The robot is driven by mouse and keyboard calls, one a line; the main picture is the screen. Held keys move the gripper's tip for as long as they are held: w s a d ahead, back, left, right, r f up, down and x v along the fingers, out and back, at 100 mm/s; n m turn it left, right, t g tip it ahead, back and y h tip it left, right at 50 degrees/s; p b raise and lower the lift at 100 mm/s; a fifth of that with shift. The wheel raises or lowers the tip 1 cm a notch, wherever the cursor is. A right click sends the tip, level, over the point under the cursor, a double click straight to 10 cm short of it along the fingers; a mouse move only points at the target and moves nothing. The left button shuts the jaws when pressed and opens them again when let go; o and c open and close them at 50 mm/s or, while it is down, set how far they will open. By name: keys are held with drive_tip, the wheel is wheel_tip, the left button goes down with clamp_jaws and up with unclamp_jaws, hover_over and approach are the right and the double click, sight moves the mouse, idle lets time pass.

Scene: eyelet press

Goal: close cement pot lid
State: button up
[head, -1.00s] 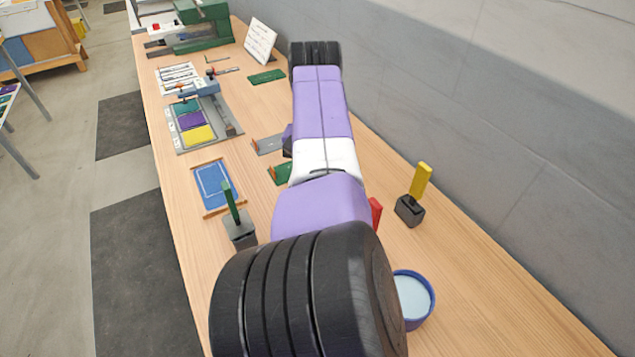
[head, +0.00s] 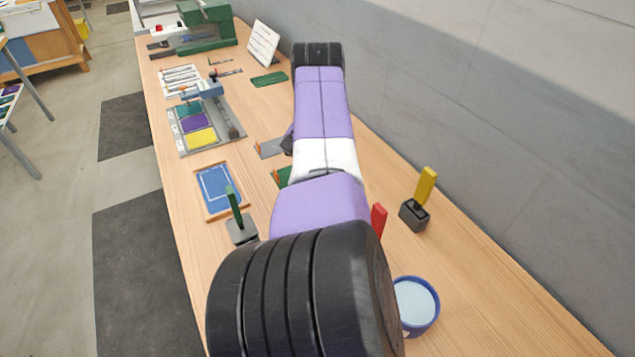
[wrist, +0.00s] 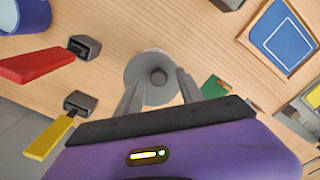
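In the wrist view a grey round piece with a raised knob (wrist: 158,76) at its middle lies below my gripper (wrist: 160,80). It looks like a lid, but I cannot tell whether a pot is under it. My two fingers are apart, one on each side of the knob, with no clear contact. In the head view my arm hides this piece and my gripper. A blue round pot (head: 437,312) with a pale blue inside stands at the lower right, partly behind my arm. A blue round thing also shows at the wrist view's top left (wrist: 22,18).
A yellow-handled tool (head: 426,186) stands in a dark block near the wall. A red handle (head: 378,219) shows beside my arm, and a green-handled tool (head: 234,204) stands left. A blue framed board (head: 218,188) lies near the table's left edge. The right table front is clear.

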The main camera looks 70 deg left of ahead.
drive_tip(key=shift+r+b, duration=0.45)
drive_tip(key=shift+r, duration=3.4)
